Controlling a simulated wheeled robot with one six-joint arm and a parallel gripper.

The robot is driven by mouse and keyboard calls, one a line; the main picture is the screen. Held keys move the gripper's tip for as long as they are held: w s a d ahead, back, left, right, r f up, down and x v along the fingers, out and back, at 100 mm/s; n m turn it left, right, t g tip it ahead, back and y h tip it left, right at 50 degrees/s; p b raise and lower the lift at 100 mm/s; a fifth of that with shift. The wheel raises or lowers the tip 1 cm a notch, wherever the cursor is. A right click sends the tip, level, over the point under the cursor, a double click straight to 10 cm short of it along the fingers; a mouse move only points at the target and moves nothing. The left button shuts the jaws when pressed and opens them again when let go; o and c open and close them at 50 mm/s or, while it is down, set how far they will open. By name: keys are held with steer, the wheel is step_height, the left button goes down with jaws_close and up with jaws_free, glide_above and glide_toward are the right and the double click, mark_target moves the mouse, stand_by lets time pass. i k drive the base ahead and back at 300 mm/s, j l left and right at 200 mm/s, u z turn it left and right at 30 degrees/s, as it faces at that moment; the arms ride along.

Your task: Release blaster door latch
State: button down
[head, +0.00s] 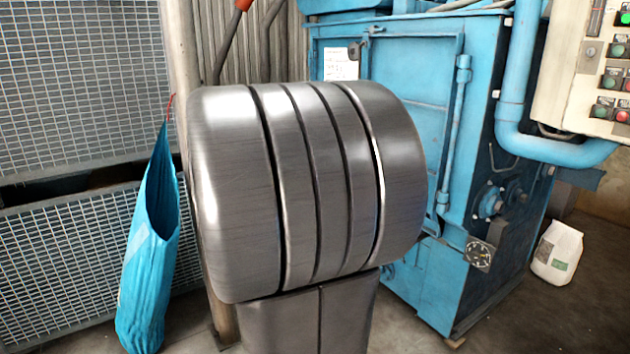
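The blue blaster (480,290) stands at the centre right in the head view. Its blue door (415,70) is on the front face and looks shut. A vertical rod with hinge-like fittings (452,140) runs along the door's right side. A small dark fitting (363,45) sits near the door's upper left; I cannot tell whether it is the latch. The left and lower parts of the door are largely hidden from the camera. My gripper is not in view.
A control panel (607,75) with buttons and a thick blue pipe (512,90) are at the upper right. A white bag (557,252) stands on the floor at the right. A blue bag (150,260) hangs by the mesh crates (70,250) at left.

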mark_target(364, 45)
steer(key=i, duration=2.9)
steer(key=z, duration=0.2)
